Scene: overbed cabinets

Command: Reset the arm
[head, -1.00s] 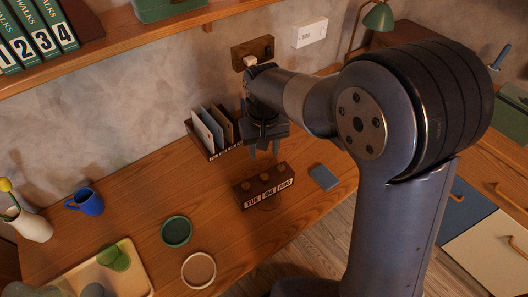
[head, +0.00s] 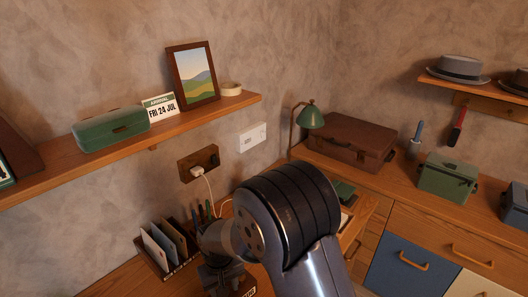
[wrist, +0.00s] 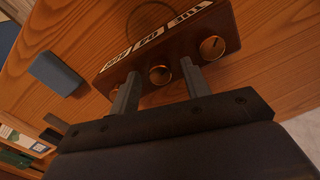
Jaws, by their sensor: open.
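My arm is in the lower middle of the head view, and my gripper hangs at its end at the bottom edge, partly cut off. In the wrist view my gripper (wrist: 160,68) is open, its two fingers apart with nothing held between them. Beyond the fingertips lies a brown block calendar (wrist: 165,45) with round knobs and white cards, seen upside down. The fingers overlap its near side in the picture; I cannot tell whether they touch it. A corner of it shows in the head view (head: 249,287).
A blue-grey block (wrist: 55,72) lies beside the calendar on the wooden desk. A letter rack (head: 160,254) stands left of my arm. A shelf (head: 60,177) holds a green case (head: 111,128) and a framed picture (head: 193,73). A green lamp (head: 310,117) and brown suitcase (head: 345,139) stand behind right.

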